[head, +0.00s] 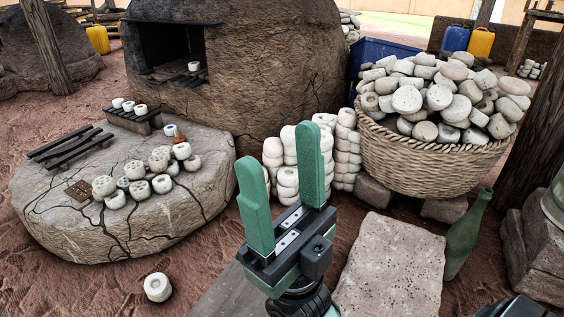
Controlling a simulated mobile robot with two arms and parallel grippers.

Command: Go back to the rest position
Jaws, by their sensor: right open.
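My right gripper (281,187) comes up from the bottom middle of the head view. Its two green fingers point upward and stand wide apart, with nothing between them. Its fingertips show in front of the stacks of white pieces and the kiln's lower wall. My left gripper is not in the picture. A dark part at the bottom right edge is too cut off to make out.
A mud kiln (260,80) stands behind. A cracked stone slab (60,205) with several white pieces lies left. A full wicker basket (430,155) stands right, near a green bottle (466,235). A flat stone (390,265) and a loose white piece (158,287) lie in front.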

